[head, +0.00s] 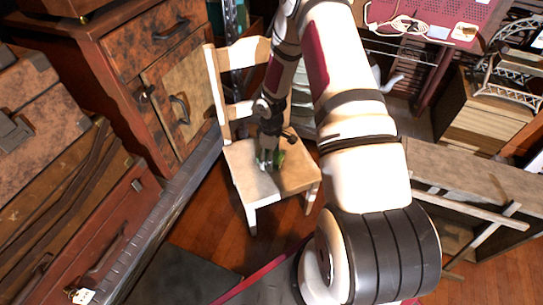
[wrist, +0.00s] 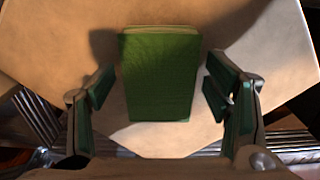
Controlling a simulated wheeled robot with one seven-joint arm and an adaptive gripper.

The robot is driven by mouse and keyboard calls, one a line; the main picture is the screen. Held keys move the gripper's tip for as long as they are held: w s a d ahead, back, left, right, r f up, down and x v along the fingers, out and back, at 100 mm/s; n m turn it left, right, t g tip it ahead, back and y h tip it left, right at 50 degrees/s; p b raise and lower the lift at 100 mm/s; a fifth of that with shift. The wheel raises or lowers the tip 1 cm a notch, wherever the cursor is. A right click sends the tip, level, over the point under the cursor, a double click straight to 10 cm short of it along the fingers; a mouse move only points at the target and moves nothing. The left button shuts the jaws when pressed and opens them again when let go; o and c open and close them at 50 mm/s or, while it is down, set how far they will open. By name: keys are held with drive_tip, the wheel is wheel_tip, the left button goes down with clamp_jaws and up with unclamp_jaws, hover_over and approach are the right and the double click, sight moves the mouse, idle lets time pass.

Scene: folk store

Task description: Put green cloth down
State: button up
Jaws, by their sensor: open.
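In the head view only a small part of the cloth (head: 279,158) shows beside my gripper (head: 268,163). In the wrist view my gripper (wrist: 160,98) is open, with one finger on each side of the cloth and a visible gap on both sides. The gripper is low over the seat.
A wooden cabinet (head: 165,65) and stacked old suitcases (head: 75,190) stand on the left. A bench (head: 460,180) is at the right, below a table with a red top (head: 435,15). The chair's backrest (head: 240,55) rises behind the seat. Some wooden floor (head: 210,225) is clear.

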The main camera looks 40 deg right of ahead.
wheel_tip(320, 180, up, 29)
drive_tip(key=s+a+m+h+p, duration=0.2)
drive_tip(key=s+p, duration=0.1)
drive_tip(key=p, duration=0.2)
drive_tip(key=s+a+r+m, duration=0.1)
drive_tip(key=s+a+r, duration=0.1)
drive_tip(key=s+r, duration=0.3)
drive_tip(key=s+a+r+m, duration=0.1)
drive_tip(key=s+a+r, duration=0.2)
drive_tip(key=r, duration=0.4)
drive_tip(key=s+a+r+m, duration=0.1)
drive_tip(key=s+a+r, duration=0.2)
drive_tip(key=s, duration=0.4)
drive_tip(key=s+a+r+m+y, duration=0.1)
drive_tip(key=s+a+r, duration=0.1)
drive_tip(key=s, duration=0.6)
drive_tip(key=s+a+r+m+y, duration=0.1)
drive_tip(key=s+a+r, duration=0.2)
drive_tip(key=s, duration=0.5)
drive_tip(key=shift+a+r, duration=0.35)
drive_tip(key=shift+a, duration=0.55)
wheel_tip(320, 180, up, 30)
drive_tip(key=t+p, duration=0.4)
drive_tip(key=p, duration=2.4)
drive_tip(key=shift+d+p, duration=0.25)
drive_tip(key=shift+p, duration=0.05)
